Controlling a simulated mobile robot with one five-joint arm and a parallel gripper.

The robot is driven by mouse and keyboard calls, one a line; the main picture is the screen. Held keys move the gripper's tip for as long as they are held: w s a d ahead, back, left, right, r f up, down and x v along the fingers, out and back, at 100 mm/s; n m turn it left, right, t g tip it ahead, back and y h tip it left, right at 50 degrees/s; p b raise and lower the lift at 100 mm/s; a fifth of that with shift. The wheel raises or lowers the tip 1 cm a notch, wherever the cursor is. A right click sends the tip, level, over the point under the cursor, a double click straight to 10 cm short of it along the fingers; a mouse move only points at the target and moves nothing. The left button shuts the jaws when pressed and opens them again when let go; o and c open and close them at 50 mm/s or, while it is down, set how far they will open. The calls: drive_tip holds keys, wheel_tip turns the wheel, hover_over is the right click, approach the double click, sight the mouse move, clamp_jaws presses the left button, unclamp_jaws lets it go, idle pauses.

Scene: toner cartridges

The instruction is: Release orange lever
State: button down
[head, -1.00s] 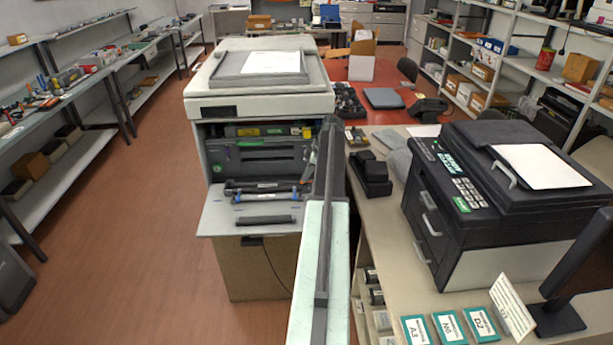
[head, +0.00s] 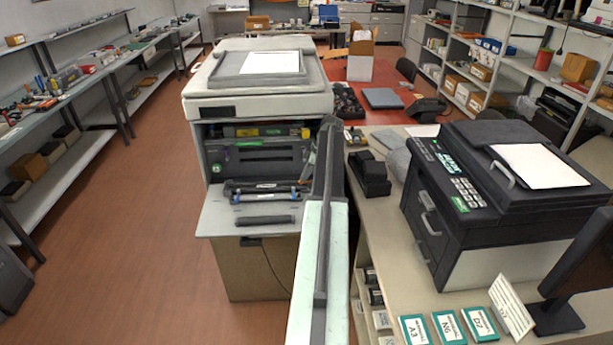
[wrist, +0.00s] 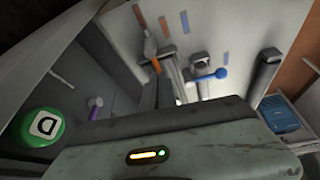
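The open copier (head: 258,100) stands ahead in the head view, its front flap (head: 222,222) folded down. In the wrist view, an orange lever (wrist: 149,47) stands near the pale panel, beside a dark wall. A blue lever (wrist: 212,75) is to its right, and a small purple lever (wrist: 95,103) is lower left. A round green knob marked D (wrist: 41,127) is at the far left. My gripper's grey-green housing fills the bottom of the wrist view, below the orange lever. I see no contact with the lever.
Dark upright parts (wrist: 267,65) stand right of the levers. Coloured stripes mark the pale panel (wrist: 235,30). A blue box (wrist: 283,117) is at the right edge. A black printer (head: 480,190) stands on the right bench. The floor (head: 130,220) left of the copier is clear.

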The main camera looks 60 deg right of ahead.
drive_tip(key=shift+w+d+f, duration=0.1)
drive_tip(key=shift+w+f, duration=0.15)
drive_tip(key=shift+w, duration=0.05)
drive_tip(key=c, duration=1.6)
unclamp_jaws()
drive_tip(key=shift+f, duration=0.1)
drive_tip(key=shift+s, duration=0.1)
drive_tip(key=shift+d+r+p, duration=0.15)
drive_tip(key=shift+r+p, duration=0.2)
drive_tip(key=shift+p, duration=0.1)
drive_tip(key=shift+d+r+p, duration=0.3)
drive_tip(key=shift+d+p, duration=0.15)
drive_tip(key=shift+p, duration=0.3)
drive_tip(key=p+v, duration=0.3)
drive_tip(key=shift+d+r, duration=0.3)
drive_tip(key=shift+d, duration=0.1)
